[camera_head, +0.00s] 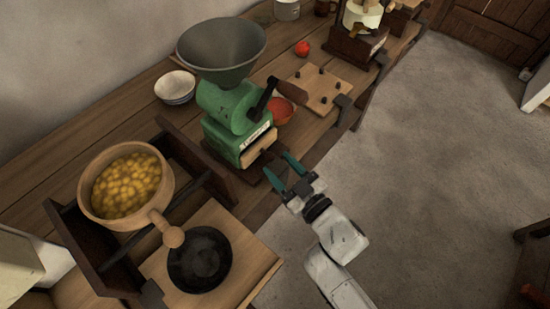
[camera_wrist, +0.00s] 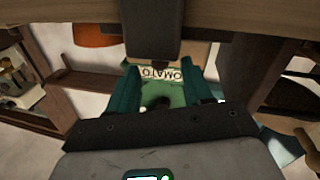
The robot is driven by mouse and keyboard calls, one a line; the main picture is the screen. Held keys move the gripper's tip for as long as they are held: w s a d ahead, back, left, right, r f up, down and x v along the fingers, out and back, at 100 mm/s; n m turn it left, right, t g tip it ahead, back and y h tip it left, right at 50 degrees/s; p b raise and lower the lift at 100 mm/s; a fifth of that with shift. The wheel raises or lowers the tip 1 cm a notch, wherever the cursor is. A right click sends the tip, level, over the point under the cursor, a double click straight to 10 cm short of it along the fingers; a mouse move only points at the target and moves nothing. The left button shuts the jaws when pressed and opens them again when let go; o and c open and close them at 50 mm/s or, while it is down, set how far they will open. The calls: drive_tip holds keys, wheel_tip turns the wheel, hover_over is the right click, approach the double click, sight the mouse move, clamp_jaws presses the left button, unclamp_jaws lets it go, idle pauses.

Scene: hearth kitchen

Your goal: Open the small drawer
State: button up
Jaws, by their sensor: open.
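The green grinder (camera_head: 234,115), with a wide funnel (camera_head: 222,50) on top, stands on the wooden counter. The small wooden drawer (camera_head: 258,149) sits low in its front, below the white label; I cannot tell whether it is fully closed. My gripper (camera_head: 281,168) is open, its teal fingers pointing toward the drawer front from the counter's edge side. In the wrist view, the open fingers (camera_wrist: 168,88) frame the grinder's label (camera_wrist: 165,74), which shows upside down. I see nothing held, and cannot tell whether a finger touches the drawer.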

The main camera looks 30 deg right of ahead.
drive_tip(key=shift+w+a, duration=0.2)
drive_tip(key=shift+w, duration=1.2)
clamp_jaws()
drive_tip(key=shift+s, duration=0.15)
